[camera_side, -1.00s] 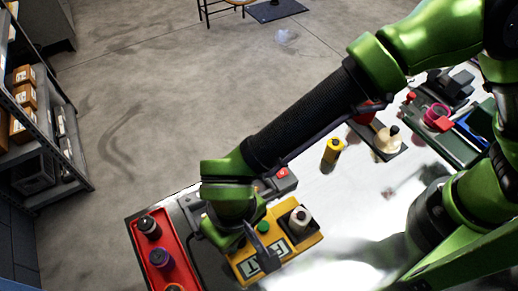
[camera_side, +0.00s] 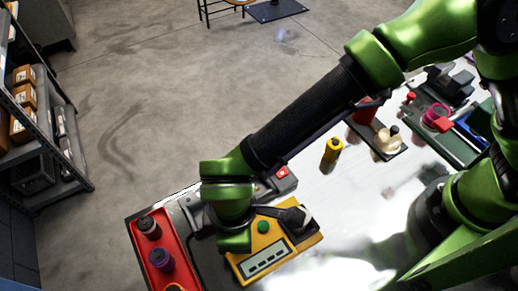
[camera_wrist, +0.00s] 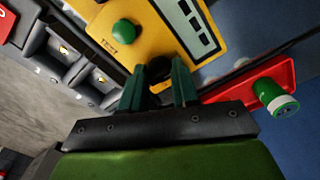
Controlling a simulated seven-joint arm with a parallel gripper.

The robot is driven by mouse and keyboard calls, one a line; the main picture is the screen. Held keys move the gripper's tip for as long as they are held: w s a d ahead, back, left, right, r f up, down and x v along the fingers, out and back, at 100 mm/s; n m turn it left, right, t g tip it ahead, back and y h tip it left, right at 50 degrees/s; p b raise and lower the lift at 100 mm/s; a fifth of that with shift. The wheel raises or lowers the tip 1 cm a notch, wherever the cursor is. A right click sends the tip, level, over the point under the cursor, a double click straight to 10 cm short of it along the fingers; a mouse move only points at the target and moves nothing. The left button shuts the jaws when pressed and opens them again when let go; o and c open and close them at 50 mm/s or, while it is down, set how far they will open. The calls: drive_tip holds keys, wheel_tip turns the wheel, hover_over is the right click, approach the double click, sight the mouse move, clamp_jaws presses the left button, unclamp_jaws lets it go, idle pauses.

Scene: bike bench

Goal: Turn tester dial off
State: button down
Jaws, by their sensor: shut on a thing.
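The yellow tester (camera_side: 285,258) lies on the bench in the side view, with a green button (camera_side: 263,227) and a pale display. The wrist view shows the tester (camera_wrist: 148,28) closely, with the green button (camera_wrist: 123,32) marked TEST and the display at upper right. A black dial (camera_wrist: 159,67) sits at the tester's near edge. My gripper (camera_wrist: 160,82) has its two dark green fingers on either side of the dial, shut on it. In the side view my gripper (camera_side: 236,240) is over the tester's left end and hides the dial.
A red tray (camera_side: 150,225) with several cells stands left of the tester. A yellow cell (camera_side: 331,153) stands on the white bench top to the right. A dark tray with a pale bottle (camera_side: 388,140) is farther right. Bare bench lies right of the tester.

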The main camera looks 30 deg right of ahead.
drive_tip(key=shift+n, duration=0.5)
drive_tip(key=c, duration=0.8)
unclamp_jaws()
drive_tip(key=shift+c, duration=0.2)
wheel_tip(320, 180, up, 17)
